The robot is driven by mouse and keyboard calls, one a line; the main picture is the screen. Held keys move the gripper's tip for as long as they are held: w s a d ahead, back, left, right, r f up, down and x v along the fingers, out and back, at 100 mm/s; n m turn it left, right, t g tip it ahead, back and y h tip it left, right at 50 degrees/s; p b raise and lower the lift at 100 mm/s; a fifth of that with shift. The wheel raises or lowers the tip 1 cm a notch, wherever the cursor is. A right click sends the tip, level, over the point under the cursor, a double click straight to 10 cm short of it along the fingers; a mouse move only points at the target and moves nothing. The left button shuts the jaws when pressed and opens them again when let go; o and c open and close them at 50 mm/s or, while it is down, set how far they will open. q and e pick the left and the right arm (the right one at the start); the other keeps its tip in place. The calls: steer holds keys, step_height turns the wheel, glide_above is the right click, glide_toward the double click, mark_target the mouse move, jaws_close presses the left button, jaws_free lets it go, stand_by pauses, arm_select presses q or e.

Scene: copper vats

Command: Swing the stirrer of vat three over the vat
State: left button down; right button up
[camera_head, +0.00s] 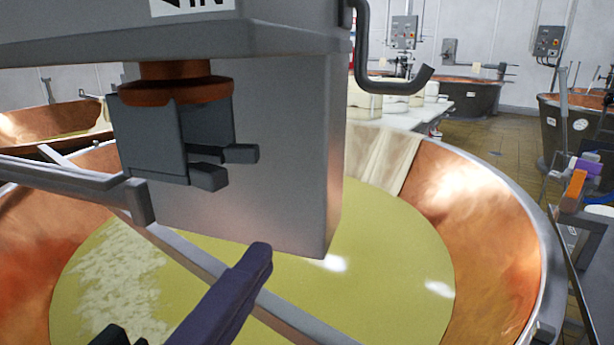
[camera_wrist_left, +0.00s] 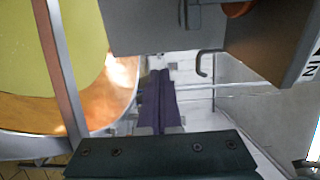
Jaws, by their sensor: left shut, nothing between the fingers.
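The stirrer's large grey housing (camera_head: 285,150) fills the upper left of the head view and hangs over a copper vat (camera_head: 480,225) of yellow liquid. Part of an "IN" label shows on its top part. A dark bent handle (camera_head: 405,82) sticks out at its right; the handle also shows in the left wrist view (camera_wrist_left: 203,62). My left gripper (camera_head: 258,258) has purple fingers, shut and empty, below the housing and in front of it in the picture. The fingers show in the left wrist view (camera_wrist_left: 159,75), apart from the handle. My right gripper is out of view.
A grey bar (camera_head: 185,250) crosses the vat below the housing. A cloth (camera_head: 385,160) hangs over the vat's far rim. Behind stands a white table (camera_head: 395,121) with pale blocks. Other vats stand at the back (camera_head: 470,98) and right (camera_head: 560,125). Tiled floor shows between them.

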mark_target(313, 184)
arm_select(q)
steer(key=p+x, duration=0.1)
steer(key=x, duration=1.2)
steer(key=shift+a, duration=0.1)
